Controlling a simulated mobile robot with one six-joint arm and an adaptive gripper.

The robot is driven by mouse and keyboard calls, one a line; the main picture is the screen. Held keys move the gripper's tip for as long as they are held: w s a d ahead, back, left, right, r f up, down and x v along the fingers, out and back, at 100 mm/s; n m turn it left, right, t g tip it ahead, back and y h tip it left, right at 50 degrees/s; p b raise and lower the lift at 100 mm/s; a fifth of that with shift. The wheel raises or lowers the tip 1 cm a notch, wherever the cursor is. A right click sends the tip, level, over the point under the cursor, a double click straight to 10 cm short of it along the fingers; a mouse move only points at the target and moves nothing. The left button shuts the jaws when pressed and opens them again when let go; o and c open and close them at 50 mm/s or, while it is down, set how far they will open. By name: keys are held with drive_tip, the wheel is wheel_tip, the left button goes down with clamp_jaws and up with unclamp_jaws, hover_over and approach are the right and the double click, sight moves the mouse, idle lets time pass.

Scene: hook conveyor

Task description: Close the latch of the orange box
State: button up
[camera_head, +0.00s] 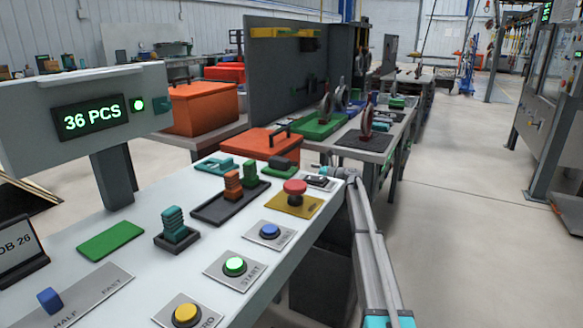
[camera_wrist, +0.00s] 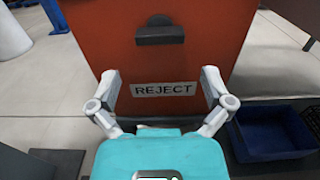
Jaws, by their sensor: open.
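The orange box fills the top of the wrist view (camera_wrist: 215,50), with a white REJECT label (camera_wrist: 163,89) on its front face. A dark latch (camera_wrist: 160,35) sticks out from that face above the label; I cannot tell how it is engaged. My gripper (camera_wrist: 160,76) is open and empty, its fingers spread to either side of the label, below the latch. In the head view an orange box with a dark handle (camera_head: 262,141) stands behind the control desk, its lower part hidden. My gripper is not clearly made out there.
The white control desk (camera_head: 140,250) carries buttons, a red emergency stop (camera_head: 295,187) and small trays. A larger orange box (camera_head: 203,106) stands further back. A blue bin (camera_wrist: 272,133) is right of the box in the wrist view. The floor at right is clear.

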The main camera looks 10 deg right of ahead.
sight(293, 164)
drive_tip(key=shift+x, duration=3.9)
drive_tip(key=c, duration=0.9)
